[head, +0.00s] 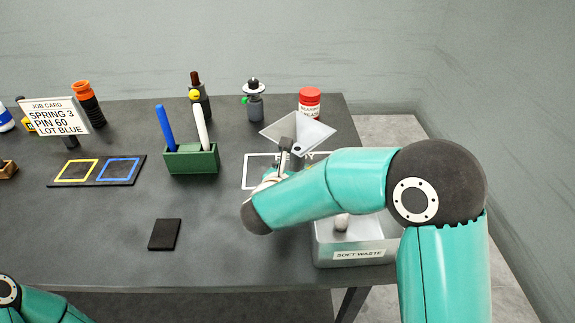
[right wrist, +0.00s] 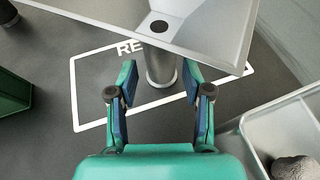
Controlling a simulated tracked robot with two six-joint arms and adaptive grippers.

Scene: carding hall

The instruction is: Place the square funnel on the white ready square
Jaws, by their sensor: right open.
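The square funnel (head: 312,130) is a grey, wide-mouthed piece with a dark hole in its middle. It stands upright, its round stem (right wrist: 161,66) down inside the outline of the white ready square (head: 246,170), which also shows in the right wrist view (right wrist: 74,95). The funnel's mouth hides part of the square and its lettering. My right gripper (right wrist: 158,82) is open, its fingers on either side of the stem with gaps visible. In the head view my right arm partly hides the square. My left gripper is out of view; only part of that arm shows.
A soft waste bin (head: 355,254) stands close to the right of the square. A green holder (head: 191,160) with a blue and a white stick is to the left. A red-lidded jar (head: 310,102) and a dark bottle (head: 255,106) stand behind. The front middle is mostly clear.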

